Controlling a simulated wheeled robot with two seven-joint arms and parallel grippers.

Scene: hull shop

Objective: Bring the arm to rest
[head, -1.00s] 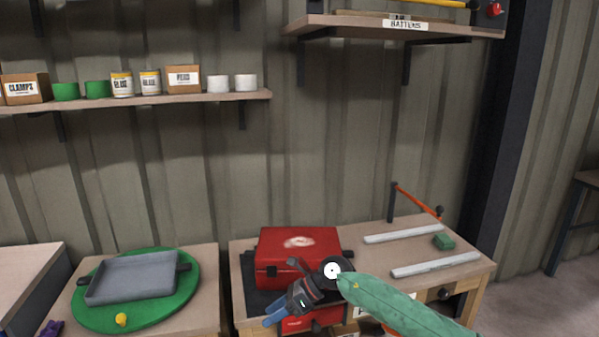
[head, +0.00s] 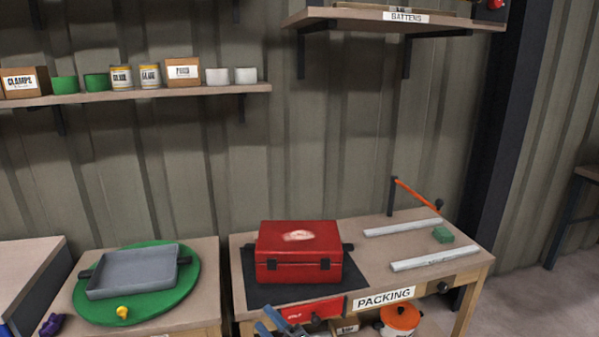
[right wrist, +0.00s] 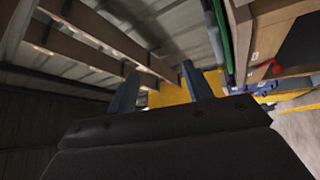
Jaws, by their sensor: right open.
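My right gripper (head: 268,325) shows only by its blue fingers and a bit of its body at the bottom edge of the head view, in front of the packing bench and below the red toolbox. In the right wrist view its two blue-grey fingers (right wrist: 158,82) stand well apart with nothing between them. The rest of my right arm is out of the head view. My left gripper is not clearly in view.
The red toolbox (head: 298,262) sits shut on a dark mat (head: 358,292) on the packing bench (head: 400,260). White battens (head: 435,260) and a green block (head: 442,235) lie to its right. A grey tray (head: 130,274) rests on a green disc (head: 185,290) to the left.

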